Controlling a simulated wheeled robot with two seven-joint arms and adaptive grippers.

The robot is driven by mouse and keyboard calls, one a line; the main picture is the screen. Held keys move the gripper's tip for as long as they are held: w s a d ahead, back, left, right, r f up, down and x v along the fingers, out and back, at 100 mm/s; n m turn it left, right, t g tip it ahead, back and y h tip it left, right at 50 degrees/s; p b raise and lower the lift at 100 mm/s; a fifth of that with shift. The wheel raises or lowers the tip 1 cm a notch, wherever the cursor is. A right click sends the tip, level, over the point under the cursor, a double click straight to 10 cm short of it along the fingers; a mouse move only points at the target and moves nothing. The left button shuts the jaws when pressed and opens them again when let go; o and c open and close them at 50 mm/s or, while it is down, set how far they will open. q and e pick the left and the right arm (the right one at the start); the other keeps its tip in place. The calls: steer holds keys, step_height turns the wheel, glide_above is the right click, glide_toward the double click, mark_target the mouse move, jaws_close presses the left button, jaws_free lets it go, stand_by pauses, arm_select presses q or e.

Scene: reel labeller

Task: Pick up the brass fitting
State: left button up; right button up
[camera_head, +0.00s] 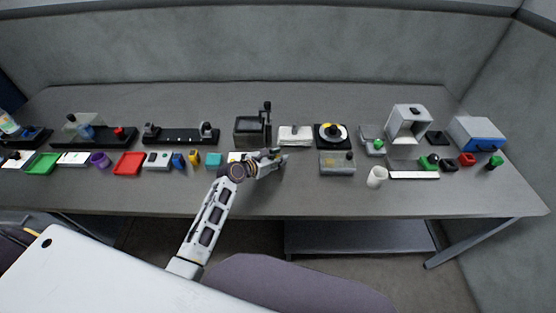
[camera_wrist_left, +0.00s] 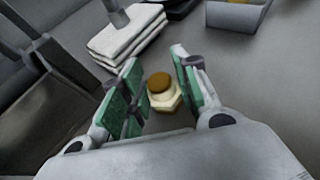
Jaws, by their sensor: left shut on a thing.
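The brass fitting (camera_wrist_left: 163,92) has a brown round top and a paler, hex-like brass body, and shows in the left wrist view between the green-padded fingers. My left gripper (camera_head: 277,157) reaches over the table's middle from the left in the head view. In the left wrist view my left gripper (camera_wrist_left: 157,92) is shut on the brass fitting, one finger on each side. I cannot tell whether the fitting is clear of the table. In the head view the fitting is too small or hidden to make out. My right gripper is not in view.
A stack of white pads (camera_wrist_left: 127,38) stands just beyond the gripper, with a dark box (camera_head: 252,131) to its left. A grey tray (camera_head: 337,169) lies to the right, and a white cup (camera_head: 376,177) beyond it. The table's front strip (camera_head: 310,198) is clear.

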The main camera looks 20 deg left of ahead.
mark_target(278, 156)
arm_select(q)
step_height(278, 156, up, 9)
steer(key=shift+r+p, duration=0.1)
steer(key=shift+p, duration=0.35)
steer(key=shift+w, duration=0.1)
stand_by(0.5)
